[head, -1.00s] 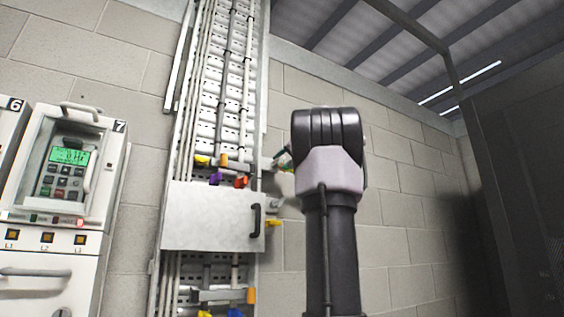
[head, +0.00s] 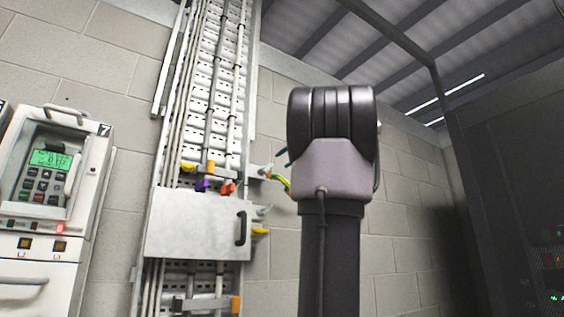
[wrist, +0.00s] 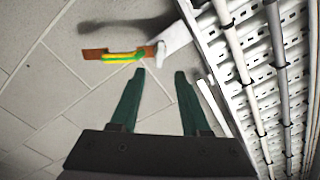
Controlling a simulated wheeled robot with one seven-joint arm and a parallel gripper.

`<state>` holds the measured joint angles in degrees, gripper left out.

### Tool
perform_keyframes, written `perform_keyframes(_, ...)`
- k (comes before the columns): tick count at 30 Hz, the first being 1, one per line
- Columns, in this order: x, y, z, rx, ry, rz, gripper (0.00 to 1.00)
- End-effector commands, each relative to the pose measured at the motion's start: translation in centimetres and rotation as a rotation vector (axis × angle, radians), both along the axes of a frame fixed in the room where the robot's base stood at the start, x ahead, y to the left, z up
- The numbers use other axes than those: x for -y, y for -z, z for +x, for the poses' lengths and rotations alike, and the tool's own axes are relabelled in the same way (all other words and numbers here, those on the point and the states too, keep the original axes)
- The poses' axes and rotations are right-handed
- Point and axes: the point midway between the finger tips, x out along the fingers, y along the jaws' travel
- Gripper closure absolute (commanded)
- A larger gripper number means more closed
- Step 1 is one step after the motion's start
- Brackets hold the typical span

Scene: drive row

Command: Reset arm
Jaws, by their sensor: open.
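My gripper (wrist: 158,75) shows in the wrist view with its two green fingers apart and nothing between them. Beyond the fingertips is a copper-coloured bar (wrist: 95,54) with a green-yellow wire (wrist: 125,57) along it, on a white bracket by the wall. The fingertips look apart from the bar. In the head view my dark arm stands upright at centre right and hides most of the gripper. The green-yellow wire (head: 279,182) shows just left of the arm.
A cable tray (head: 212,90) with grey cables runs up the block wall, crossed by a metal cover (head: 198,224) with a black handle. A drive cabinet (head: 50,185) marked 7 stands at left. A dark cabinet (head: 510,180) stands at right.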

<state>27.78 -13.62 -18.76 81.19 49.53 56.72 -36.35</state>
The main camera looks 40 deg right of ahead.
Motion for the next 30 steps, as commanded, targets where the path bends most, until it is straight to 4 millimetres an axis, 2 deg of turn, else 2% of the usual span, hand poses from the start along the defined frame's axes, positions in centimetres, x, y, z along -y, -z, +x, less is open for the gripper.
perform_keyframes(14, 0.0, 0.1, 0.1, -0.001, -0.001, 0.001, 0.54)
perform_keyframes(17, -0.9, 1.2, 0.3, -0.024, -0.015, 0.014, 0.54)
perform_keyframes(20, -3.5, 4.4, 0.8, -0.089, -0.055, 0.046, 0.54)
perform_keyframes(23, -7.8, 9.7, 1.0, -0.198, -0.114, 0.082, 0.54)
perform_keyframes(25, -11.1, 14.0, 0.8, -0.287, -0.155, 0.098, 0.54)
perform_keyframes(29, -16.8, 21.5, -0.8, -0.443, -0.221, 0.098, 0.54)
perform_keyframes(30, -18.5, 23.9, -1.6, -0.493, -0.24, 0.09, 0.54)
